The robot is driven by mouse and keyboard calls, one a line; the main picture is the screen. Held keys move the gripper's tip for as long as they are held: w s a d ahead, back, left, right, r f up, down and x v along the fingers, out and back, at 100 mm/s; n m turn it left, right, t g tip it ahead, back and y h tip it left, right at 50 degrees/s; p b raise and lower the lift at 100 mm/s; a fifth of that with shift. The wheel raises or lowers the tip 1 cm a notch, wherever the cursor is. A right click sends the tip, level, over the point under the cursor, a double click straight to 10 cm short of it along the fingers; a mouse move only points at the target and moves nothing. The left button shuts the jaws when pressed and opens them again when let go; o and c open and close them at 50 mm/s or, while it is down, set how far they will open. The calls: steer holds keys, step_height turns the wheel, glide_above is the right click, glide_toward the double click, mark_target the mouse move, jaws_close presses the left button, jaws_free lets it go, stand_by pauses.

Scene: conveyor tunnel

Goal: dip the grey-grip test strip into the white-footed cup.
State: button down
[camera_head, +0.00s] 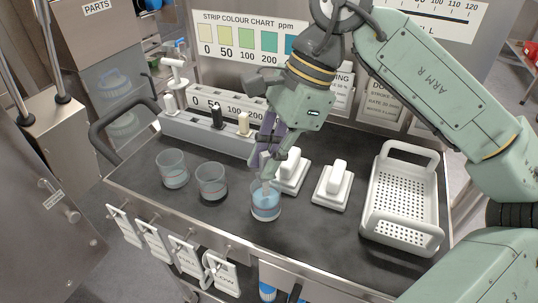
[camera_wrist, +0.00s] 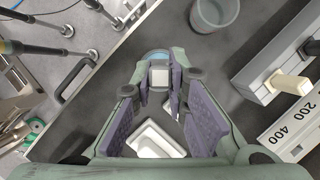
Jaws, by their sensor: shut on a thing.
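My gripper (camera_head: 268,160) points down above the front of the dark bench top, its purple-padded fingers shut on the grip of the test strip (camera_head: 266,188). The grip looks pale grey in the wrist view (camera_wrist: 159,76). The strip hangs down into the mouth of a clear cup (camera_head: 266,209) with blue liquid; how deep the tip reaches is unclear. That cup's foot looks pale, but its colour is hard to tell. In the wrist view, the cup's blue rim (camera_wrist: 154,54) shows just past the grip.
Two more clear cups stand to the left, one (camera_head: 172,169) farthest left and one (camera_head: 211,183) with a dark foot. A grey rack (camera_head: 190,131) with upright grips is behind. White handled blocks (camera_head: 332,188) and a white perforated basket (camera_head: 378,217) are to the right.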

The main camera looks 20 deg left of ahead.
steer(key=shift+f+b, duration=0.9)
steer(key=shift+f, duration=0.3)
steer(key=shift+r, duration=0.1)
stand_by(0.9)
steer(key=shift+r+p, duration=2.6)
steer(key=shift+r, duration=1.1)
